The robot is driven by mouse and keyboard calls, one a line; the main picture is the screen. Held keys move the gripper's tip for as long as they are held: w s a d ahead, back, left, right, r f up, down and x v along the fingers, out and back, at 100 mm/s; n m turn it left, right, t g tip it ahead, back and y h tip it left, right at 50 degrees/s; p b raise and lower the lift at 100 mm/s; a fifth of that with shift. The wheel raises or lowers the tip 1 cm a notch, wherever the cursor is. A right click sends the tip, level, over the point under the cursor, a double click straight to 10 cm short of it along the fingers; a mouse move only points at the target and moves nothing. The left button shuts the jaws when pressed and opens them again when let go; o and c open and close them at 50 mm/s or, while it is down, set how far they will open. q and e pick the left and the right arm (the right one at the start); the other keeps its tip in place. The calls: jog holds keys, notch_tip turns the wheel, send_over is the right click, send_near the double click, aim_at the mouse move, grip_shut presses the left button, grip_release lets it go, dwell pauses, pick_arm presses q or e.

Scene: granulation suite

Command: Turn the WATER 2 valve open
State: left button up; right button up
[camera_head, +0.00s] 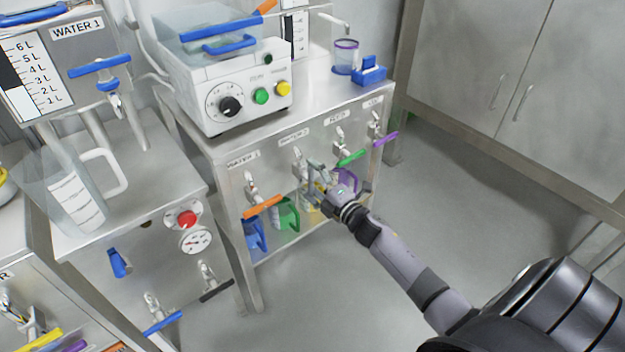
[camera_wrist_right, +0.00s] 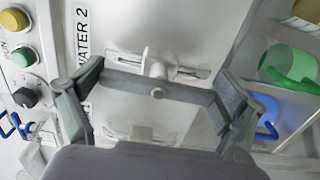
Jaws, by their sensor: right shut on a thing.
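The WATER 2 valve (camera_head: 299,158) is on the front of the steel bench, under its label (camera_head: 293,136). My right gripper (camera_head: 318,186) is at this valve and hides most of its handle in the head view. In the right wrist view, the grey bar handle (camera_wrist_right: 158,91) lies between the fingers of my right gripper (camera_wrist_right: 160,88), with a finger at each end. The bar runs across the picture, roughly at right angles to the line of the WATER 2 label (camera_wrist_right: 84,35). My left gripper is not in view.
Neighbouring valves have an orange handle (camera_head: 263,207), a green handle (camera_head: 352,158) and a purple handle (camera_head: 385,139). Blue (camera_head: 254,235) and green (camera_head: 287,214) jugs stand below. A white control box (camera_head: 240,95) is on the bench top. The floor to the right is clear.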

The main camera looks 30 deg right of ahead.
jog(key=o, duration=0.9)
jog(key=shift+s, duration=0.1)
jog(key=s, duration=0.8)
jog(key=s+d, duration=0.1)
jog(key=s, duration=0.2)
jog(key=shift+s, duration=0.4)
